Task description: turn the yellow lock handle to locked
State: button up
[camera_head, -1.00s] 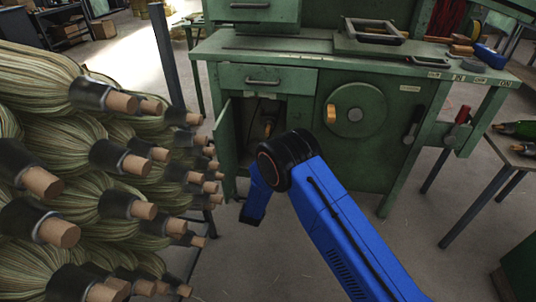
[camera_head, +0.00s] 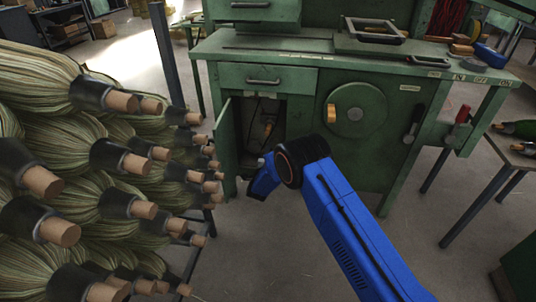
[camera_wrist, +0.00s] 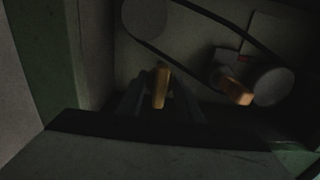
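Inside the dark open compartment of the green machine (camera_head: 378,168), a yellow-orange handle (camera_head: 268,125) shows in the head view. In the wrist view, one yellow handle (camera_wrist: 161,87) stands upright between the dark fingers of my gripper (camera_wrist: 160,100). The fingers look apart, one on each side of it; the dim light hides whether they touch it. A second orange-yellow piece (camera_wrist: 237,91) lies tilted to the right. Another yellow handle (camera_head: 331,113) sits on the left of the round green disc (camera_head: 357,109). In the head view my gripper cannot be made out.
A belt (camera_wrist: 196,68) runs around round pulleys in the compartment. The compartment's door (camera_head: 225,150) stands open at its left. Stacked brooms (camera_head: 60,130) crowd the left side. A red-handled lever (camera_head: 462,115) is at the machine's right. The floor in front is clear.

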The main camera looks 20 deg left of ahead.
jog(key=c, duration=0.7)
jog(key=n, duration=0.3)
jog(key=shift+n, duration=0.4)
jog(key=n, duration=0.4)
jog(key=shift+n, duration=0.3)
jog(key=n, duration=0.3)
jog(key=shift+n, duration=2.2)
